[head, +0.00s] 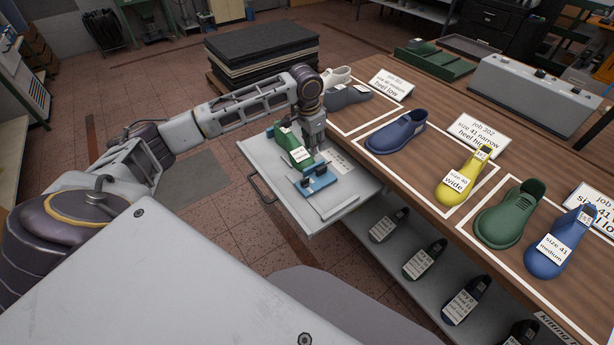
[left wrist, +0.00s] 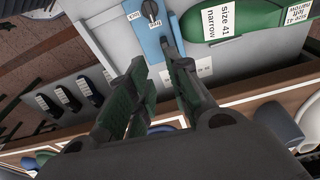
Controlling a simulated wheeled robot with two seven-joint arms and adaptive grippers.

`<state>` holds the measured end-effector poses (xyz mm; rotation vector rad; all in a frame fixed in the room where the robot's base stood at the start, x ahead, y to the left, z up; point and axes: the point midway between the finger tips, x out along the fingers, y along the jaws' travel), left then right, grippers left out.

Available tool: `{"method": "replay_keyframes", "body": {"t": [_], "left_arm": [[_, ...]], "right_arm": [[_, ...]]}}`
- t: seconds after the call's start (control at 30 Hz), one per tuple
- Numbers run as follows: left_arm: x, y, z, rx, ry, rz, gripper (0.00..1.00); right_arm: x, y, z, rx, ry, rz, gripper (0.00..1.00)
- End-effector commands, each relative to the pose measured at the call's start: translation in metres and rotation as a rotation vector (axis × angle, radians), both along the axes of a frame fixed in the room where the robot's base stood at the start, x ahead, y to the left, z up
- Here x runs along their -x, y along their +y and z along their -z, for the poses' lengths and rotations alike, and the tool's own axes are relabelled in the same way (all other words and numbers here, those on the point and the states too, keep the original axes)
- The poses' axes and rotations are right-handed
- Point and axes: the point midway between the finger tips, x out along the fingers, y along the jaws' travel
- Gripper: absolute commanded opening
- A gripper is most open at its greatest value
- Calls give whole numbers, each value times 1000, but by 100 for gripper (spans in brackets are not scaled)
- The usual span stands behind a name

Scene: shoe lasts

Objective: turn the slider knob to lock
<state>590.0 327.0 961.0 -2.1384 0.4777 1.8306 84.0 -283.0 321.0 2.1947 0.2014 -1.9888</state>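A grey pull-out tray (head: 275,178) juts from the workbench and bears a blue fixture (head: 324,184) with dark parts on top. The black slider knob (left wrist: 151,10) sits on the blue plate (left wrist: 150,42) at the top of the left wrist view, between small white labels. A green shoe last (head: 298,158) lies beside the fixture; its "size 41 narrow" label (left wrist: 221,22) shows in the wrist view. My left gripper (head: 314,148) is above the tray. In the wrist view its fingers (left wrist: 160,66) are apart and empty, with the knob beyond their tips. My right gripper is not seen.
The wooden bench (head: 420,165) holds several shoes and lasts in white outlined areas with job cards. A lower shelf (head: 390,255) holds labelled dark lasts. A stack of dark sheets (head: 262,52) stands behind my left arm. A tray handle (head: 262,190) projects left.

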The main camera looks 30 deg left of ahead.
Motion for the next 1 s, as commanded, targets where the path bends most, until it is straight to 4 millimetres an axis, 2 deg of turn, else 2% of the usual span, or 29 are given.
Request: {"method": "replay_keyframes", "body": {"t": [0.2, 0.33, 0.77, 1.0], "left_arm": [[22, 8, 2, -36, 101, -15, 20], [30, 14, 3, -59, 138, -27, 20], [31, 14, 3, -62, 142, -39, 20], [31, 14, 14, -62, 144, -39, 20]], "right_arm": [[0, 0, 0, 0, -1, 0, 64], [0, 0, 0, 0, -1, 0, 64], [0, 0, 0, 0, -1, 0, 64], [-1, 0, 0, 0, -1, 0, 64]]}}
